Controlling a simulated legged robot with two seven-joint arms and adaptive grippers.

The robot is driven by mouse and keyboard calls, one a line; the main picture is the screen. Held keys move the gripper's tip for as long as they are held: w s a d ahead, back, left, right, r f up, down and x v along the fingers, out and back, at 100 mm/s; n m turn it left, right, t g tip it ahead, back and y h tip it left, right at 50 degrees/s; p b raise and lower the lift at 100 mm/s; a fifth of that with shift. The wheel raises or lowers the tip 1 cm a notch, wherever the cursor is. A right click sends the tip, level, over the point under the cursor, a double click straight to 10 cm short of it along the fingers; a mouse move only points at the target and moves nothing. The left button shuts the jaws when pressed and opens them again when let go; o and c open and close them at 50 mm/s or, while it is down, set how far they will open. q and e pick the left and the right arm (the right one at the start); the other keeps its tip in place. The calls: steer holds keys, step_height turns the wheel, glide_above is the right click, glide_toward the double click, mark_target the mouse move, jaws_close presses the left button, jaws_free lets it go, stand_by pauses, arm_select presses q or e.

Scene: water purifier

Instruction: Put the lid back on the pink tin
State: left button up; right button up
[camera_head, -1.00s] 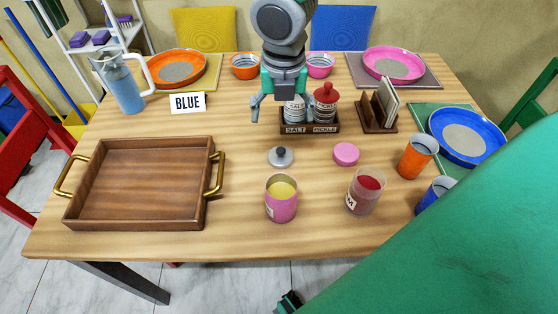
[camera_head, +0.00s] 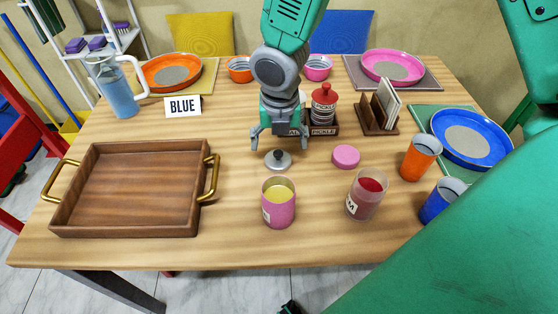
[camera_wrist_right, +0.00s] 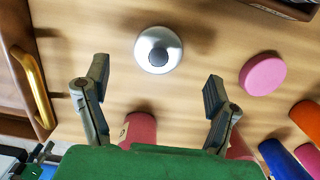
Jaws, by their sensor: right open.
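The pink tin (camera_head: 279,209) stands upright and open near the table's front, with yellow contents showing. A silver lid with a dark knob (camera_head: 278,160) lies on the table just behind it. A flat pink lid (camera_head: 345,157) lies to the right, behind a second open tin with red contents (camera_head: 367,196). My right gripper (camera_head: 280,143) is open and empty, above and slightly behind the silver lid. In the right wrist view, the silver lid (camera_wrist_right: 159,50) shows beyond the spread fingers (camera_wrist_right: 157,75), and the pink lid (camera_wrist_right: 263,75) to their right. My left gripper is not visible.
A wooden tray (camera_head: 130,234) with brass handles is at the left. A salt and pickle caddy (camera_head: 322,129) stands close behind my right gripper. An orange cup (camera_head: 420,160) and blue cup (camera_head: 438,203) stand at the right. Bare table lies around both lids.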

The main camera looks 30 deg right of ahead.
mark_target(277, 153)
steer(key=shift+a, duration=0.4)
steer(key=shift+f, duration=0.15)
steer(key=f, duration=0.1)
steer(key=f+b, duration=0.1)
steer(key=f, duration=0.1)
steer(key=d+f+b, duration=0.1)
steer(key=f, duration=0.1)
steer(key=shift+w+d, duration=0.1)
steer(key=shift+w, duration=0.3)
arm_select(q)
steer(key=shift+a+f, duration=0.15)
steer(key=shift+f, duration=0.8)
arm_select(e)
steer(key=shift+r, duration=0.1)
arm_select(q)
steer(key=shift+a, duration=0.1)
arm_select(e)
steer(key=shift+a, duration=0.2)
steer(key=c, duration=1.1)
